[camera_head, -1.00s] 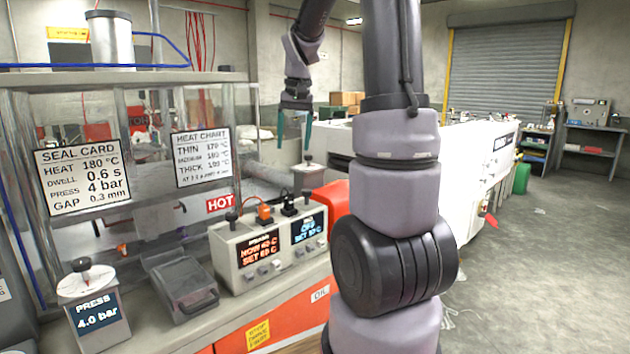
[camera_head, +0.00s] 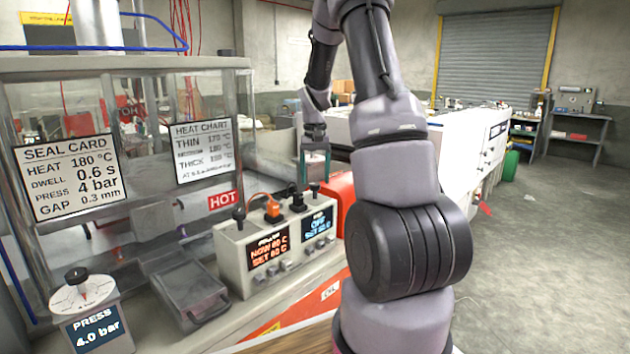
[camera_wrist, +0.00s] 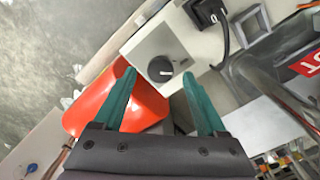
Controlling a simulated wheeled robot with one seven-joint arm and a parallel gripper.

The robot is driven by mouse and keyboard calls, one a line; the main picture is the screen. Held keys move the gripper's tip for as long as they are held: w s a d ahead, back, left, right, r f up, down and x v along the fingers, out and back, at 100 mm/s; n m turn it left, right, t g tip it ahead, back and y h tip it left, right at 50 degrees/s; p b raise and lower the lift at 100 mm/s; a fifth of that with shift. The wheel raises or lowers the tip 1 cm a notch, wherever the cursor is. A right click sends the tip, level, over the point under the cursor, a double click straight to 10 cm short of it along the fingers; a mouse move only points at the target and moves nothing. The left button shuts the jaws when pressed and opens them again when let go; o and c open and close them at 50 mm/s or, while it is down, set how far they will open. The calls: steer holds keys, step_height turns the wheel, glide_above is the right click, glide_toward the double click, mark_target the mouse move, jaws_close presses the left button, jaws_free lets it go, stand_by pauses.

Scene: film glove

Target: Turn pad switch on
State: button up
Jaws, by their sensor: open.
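A dark round knob (camera_wrist: 160,68) with a pale pointer line sits on a small light box (camera_wrist: 150,45) in the wrist view. In the head view the knob (camera_head: 314,187) stands at the right end of the grey control unit (camera_head: 232,245). No label reading "pad" is legible, so I cannot confirm that this is the pad switch. The unit's right display (camera_head: 314,227) reads OFF in blue; its left display (camera_head: 269,250) glows orange. My gripper (camera_wrist: 158,75) is open and empty, its teal fingers on either side of the knob in the picture. Contact cannot be told.
Black and orange plugs (camera_head: 273,212) rise from the unit's top. A press dial box (camera_head: 92,315) and a grey lidded tray (camera_head: 190,290) are on the left. Clear guards (camera_head: 90,150) stand behind.

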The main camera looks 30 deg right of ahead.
steer(key=shift+f, duration=0.8)
jaws_close()
